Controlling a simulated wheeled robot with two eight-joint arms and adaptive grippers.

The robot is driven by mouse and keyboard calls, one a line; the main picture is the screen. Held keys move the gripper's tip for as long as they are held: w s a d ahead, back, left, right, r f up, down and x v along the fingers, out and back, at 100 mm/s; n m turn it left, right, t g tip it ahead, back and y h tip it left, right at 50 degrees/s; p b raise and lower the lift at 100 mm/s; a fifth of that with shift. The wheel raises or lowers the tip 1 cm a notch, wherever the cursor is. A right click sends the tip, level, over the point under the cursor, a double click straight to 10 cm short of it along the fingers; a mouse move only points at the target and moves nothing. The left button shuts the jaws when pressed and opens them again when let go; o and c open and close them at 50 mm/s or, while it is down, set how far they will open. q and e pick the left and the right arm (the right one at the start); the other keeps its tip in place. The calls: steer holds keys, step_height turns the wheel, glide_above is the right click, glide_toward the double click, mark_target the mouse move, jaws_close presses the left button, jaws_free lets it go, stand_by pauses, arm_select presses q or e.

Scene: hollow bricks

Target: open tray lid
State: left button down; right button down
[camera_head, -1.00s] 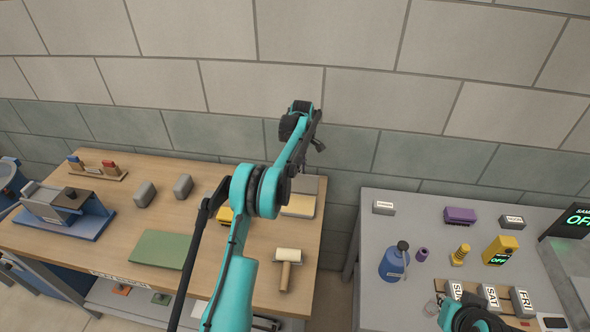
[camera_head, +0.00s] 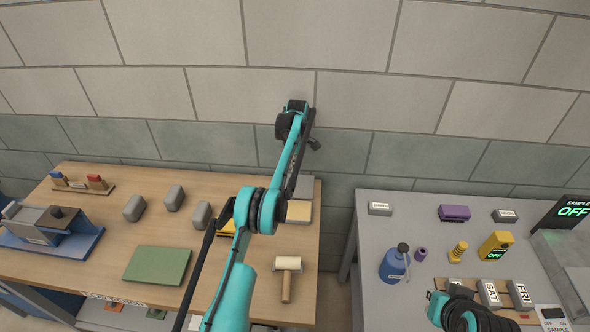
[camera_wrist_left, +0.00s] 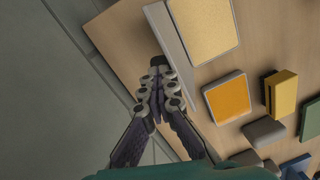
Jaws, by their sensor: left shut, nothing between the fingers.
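A tray with a flat tan inside (camera_head: 299,211) lies at the back right of the wooden table; it fills the top of the left wrist view (camera_wrist_left: 205,28). A grey panel (camera_head: 304,187), which looks like its lid, runs along its back edge; in the left wrist view (camera_wrist_left: 171,33) it appears nearly edge-on, raised. My left gripper (camera_wrist_left: 158,66) is shut and empty, its tips close to the panel's end on the wall side. Contact cannot be told. In the head view the left arm partly covers the tray. My right gripper is out of view; only part of that arm shows.
The wall stands close behind the table. A yellow-orange pad (camera_wrist_left: 227,98) lies beside the tray. A grey table (camera_head: 375,230) stands to the right.

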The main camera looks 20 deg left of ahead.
mark_target(298, 178)
arm_select(q)
steer(key=f, duration=0.2)
steer(key=d+f, duration=0.1)
steer(key=shift+s+f, duration=0.25)
steer(key=shift+f, duration=0.1)
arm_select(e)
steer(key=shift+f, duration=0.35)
arm_select(q)
steer(key=c, duration=1.4)
jaws_free()
steer(key=shift+c, duration=0.2)
steer(key=shift+o, duration=0.7)
steer(key=shift+w+f, duration=0.15)
steer(key=shift+f, duration=0.1)
steer(key=shift+w+a+f, duration=0.2)
steer(key=shift+w+f, duration=0.3)
steer(key=shift+w, duration=0.25)
steer(key=shift+s+r, duration=0.45)
steer(key=shift+r, duration=0.15)
steer(key=shift+w+a+f, duration=0.15)
steer(key=shift+w+a, duration=0.05)
steer(key=shift+w, duration=0.05)
steer(key=shift+p, duration=0.3)
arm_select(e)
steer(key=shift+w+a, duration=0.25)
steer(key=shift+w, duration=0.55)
